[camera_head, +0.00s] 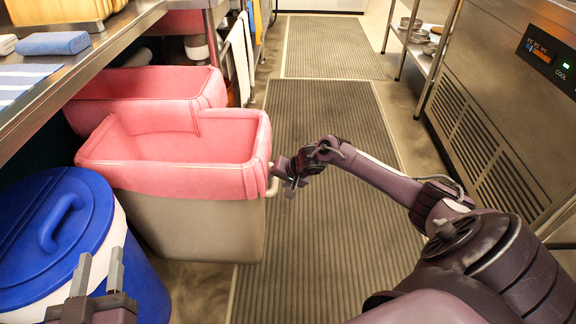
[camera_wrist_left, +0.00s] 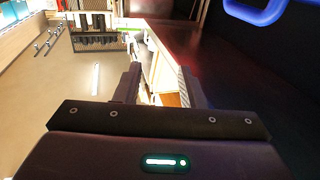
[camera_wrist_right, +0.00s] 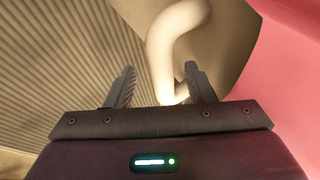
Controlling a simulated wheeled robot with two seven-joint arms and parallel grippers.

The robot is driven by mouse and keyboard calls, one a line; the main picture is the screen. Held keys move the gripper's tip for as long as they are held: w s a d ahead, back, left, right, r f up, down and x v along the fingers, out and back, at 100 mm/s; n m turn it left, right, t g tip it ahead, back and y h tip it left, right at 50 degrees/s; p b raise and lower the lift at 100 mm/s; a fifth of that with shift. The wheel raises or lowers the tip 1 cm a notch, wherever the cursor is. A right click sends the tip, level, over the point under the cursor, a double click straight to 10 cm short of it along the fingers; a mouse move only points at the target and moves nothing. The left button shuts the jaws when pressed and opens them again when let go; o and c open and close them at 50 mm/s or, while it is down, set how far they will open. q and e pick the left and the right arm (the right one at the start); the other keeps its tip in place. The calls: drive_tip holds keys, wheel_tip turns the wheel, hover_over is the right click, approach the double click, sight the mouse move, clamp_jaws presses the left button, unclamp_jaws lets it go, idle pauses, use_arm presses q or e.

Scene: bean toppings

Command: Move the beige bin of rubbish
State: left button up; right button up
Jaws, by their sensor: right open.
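The beige bin (camera_head: 200,228) stands on the floor beside the grey mat, with a pink liner (camera_head: 190,178) folded over its rim. Its inside looks empty from here. A pale curved handle (camera_head: 272,184) sticks out of its right side. My right gripper (camera_head: 284,176) is at this handle, with jaws open. In the right wrist view the handle (camera_wrist_right: 162,50) runs down between the two spread fingers (camera_wrist_right: 160,85); I cannot tell if they touch it. My left gripper (camera_head: 98,272) is open and empty in front of the blue-lidded bin; its spread fingers show in the left wrist view (camera_wrist_left: 160,88).
A blue-lidded bin (camera_head: 30,215) stands close at left. Another pink-lined bin (camera_head: 150,84) is right behind the beige one. A steel counter (camera_head: 90,60) overhangs at left. A steel appliance (camera_head: 490,120) stands at right. The ribbed mat (camera_head: 320,120) between is clear.

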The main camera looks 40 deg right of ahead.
drive_tip(key=p+v, duration=0.1)
drive_tip(key=v, duration=0.2)
drive_tip(key=shift+d+r+p, duration=0.1)
drive_tip(key=shift+r+p, duration=0.05)
drive_tip(key=shift+p, duration=0.15)
use_arm(q)
drive_tip(key=s+a+f+g+y, duration=0.1)
drive_tip(key=s+f+g, duration=0.4)
drive_tip(key=f, duration=0.5)
drive_tip(key=s+a+f+g+y+p, duration=0.1)
drive_tip(key=s+f+g+y, duration=0.2)
drive_tip(key=s+f+g, duration=0.3)
wheel_tip(320, 180, down, 4)
drive_tip(key=shift+s+a+r, duration=0.15)
drive_tip(key=shift+s+a, duration=0.2)
drive_tip(key=shift+s, duration=0.1)
use_arm(e)
drive_tip(key=v, duration=0.3)
drive_tip(key=shift+s, duration=0.15)
use_arm(q)
drive_tip(key=shift+s, duration=0.1)
use_arm(e)
drive_tip(key=shift+s, duration=0.1)
